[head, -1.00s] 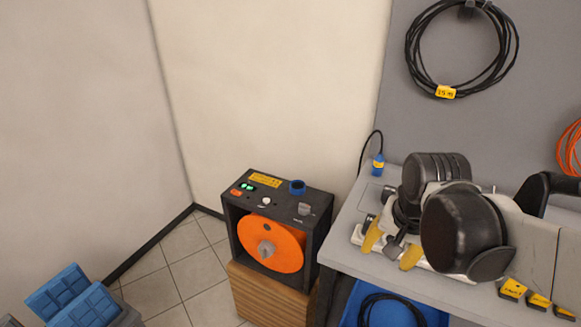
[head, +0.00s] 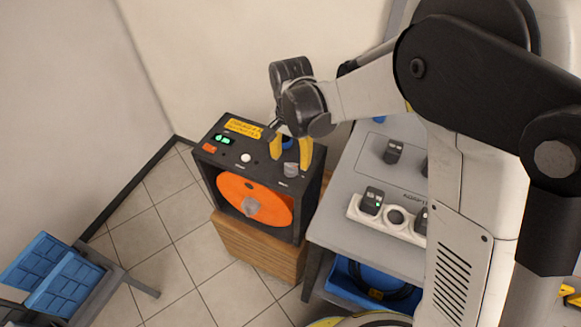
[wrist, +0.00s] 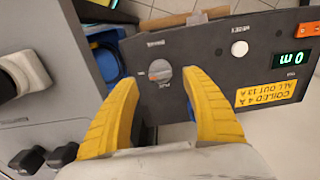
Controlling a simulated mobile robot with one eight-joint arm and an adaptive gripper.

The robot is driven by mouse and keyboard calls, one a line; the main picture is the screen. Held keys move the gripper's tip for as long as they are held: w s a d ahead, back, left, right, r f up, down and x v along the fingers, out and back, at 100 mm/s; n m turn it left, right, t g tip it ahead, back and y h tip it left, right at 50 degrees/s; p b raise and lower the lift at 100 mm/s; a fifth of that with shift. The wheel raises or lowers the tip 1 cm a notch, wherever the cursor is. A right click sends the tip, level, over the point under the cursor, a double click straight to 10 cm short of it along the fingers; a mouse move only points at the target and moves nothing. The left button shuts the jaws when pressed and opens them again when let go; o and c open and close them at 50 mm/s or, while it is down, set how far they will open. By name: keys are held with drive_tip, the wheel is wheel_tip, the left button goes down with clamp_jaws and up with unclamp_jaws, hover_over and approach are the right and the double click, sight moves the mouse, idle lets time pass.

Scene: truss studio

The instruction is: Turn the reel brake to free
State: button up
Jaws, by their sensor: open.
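The reel unit is a dark box (head: 237,146) with an orange reel (head: 240,197) in its open front. On its top panel, a grey knob (head: 290,169), which looks like the reel brake, sits near the right front corner. My gripper (head: 291,157) is open and points down over that corner, yellow fingers spread. In the wrist view the knob (wrist: 160,73) shows between and just beyond the fingertips (wrist: 160,84). The knob's pointer and small labels are too small to read surely. I cannot tell whether the fingers touch it; nothing is held.
The panel also has a white button (wrist: 240,48), a green display (wrist: 292,59), an orange switch (wrist: 306,30) and a yellow label (wrist: 265,93). The box stands on a wooden crate (head: 255,245). A grey table (head: 345,215) is close on the right.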

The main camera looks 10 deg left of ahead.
sight(291, 165)
wheel_tip(291, 165, down, 5)
drive_tip(key=shift+w+f+b, duration=0.1)
drive_tip(key=shift+b, duration=0.65)
drive_tip(key=c, duration=1.2)
